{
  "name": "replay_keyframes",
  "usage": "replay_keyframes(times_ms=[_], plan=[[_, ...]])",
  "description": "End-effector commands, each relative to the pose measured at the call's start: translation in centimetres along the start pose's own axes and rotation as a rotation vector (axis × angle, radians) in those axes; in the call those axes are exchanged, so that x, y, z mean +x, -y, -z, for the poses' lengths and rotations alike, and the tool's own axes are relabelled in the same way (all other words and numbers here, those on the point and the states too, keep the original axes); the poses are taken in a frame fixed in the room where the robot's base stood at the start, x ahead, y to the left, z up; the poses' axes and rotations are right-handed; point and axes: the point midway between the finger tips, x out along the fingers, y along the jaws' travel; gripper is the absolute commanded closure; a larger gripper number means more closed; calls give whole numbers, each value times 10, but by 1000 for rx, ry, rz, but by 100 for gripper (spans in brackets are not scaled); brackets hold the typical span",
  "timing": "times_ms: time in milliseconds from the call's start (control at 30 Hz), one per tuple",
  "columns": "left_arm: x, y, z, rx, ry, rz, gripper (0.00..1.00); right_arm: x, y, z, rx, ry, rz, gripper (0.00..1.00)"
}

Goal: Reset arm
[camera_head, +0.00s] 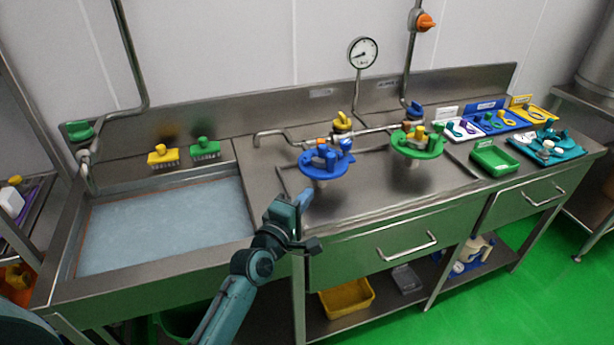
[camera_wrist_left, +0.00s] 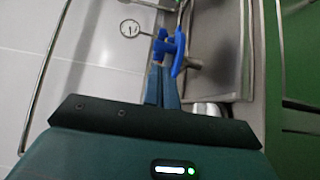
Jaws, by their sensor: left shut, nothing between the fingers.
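My left gripper (camera_head: 305,195) is shut and empty. It is raised in front of the steel counter (camera_head: 365,212), near the sink's right edge. In the left wrist view its blue-grey fingers (camera_wrist_left: 162,88) lie close together. A blue round fitting with a raised handle (camera_head: 325,164) is above and to the right of the fingertips in the head view. The same blue fitting (camera_wrist_left: 176,50) shows just beyond the fingertips in the wrist view, and I see no hold on it. My right gripper is in neither view.
The water-filled sink (camera_head: 165,225) is at the left, with yellow (camera_head: 163,156) and green (camera_head: 205,150) brushes behind it. A green fitting (camera_head: 418,145), a green tray (camera_head: 494,160) and a teal mat with parts (camera_head: 572,153) lie to the right. A pressure gauge (camera_head: 363,52) stands behind.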

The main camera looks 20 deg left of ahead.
Motion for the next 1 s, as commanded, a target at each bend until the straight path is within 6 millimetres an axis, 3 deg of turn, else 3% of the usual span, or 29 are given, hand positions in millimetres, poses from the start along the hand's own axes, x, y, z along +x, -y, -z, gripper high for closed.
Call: replay_keyframes(times_ms=[233,367,467,600,700,833,1000], plan=[[-11,3,-4,12,2,5,100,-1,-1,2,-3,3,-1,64],[-35,33,-10,169,20,79,100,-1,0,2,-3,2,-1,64],[-76,76,-20,434,72,191,100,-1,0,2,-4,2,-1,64],[-151,132,-35,870,215,350,100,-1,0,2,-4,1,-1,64],[-201,160,-44,1139,340,430,100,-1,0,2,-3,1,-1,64],[-246,179,-50,1378,475,483,100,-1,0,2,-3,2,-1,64],[-266,186,-53,1491,543,499,100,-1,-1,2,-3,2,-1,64]])
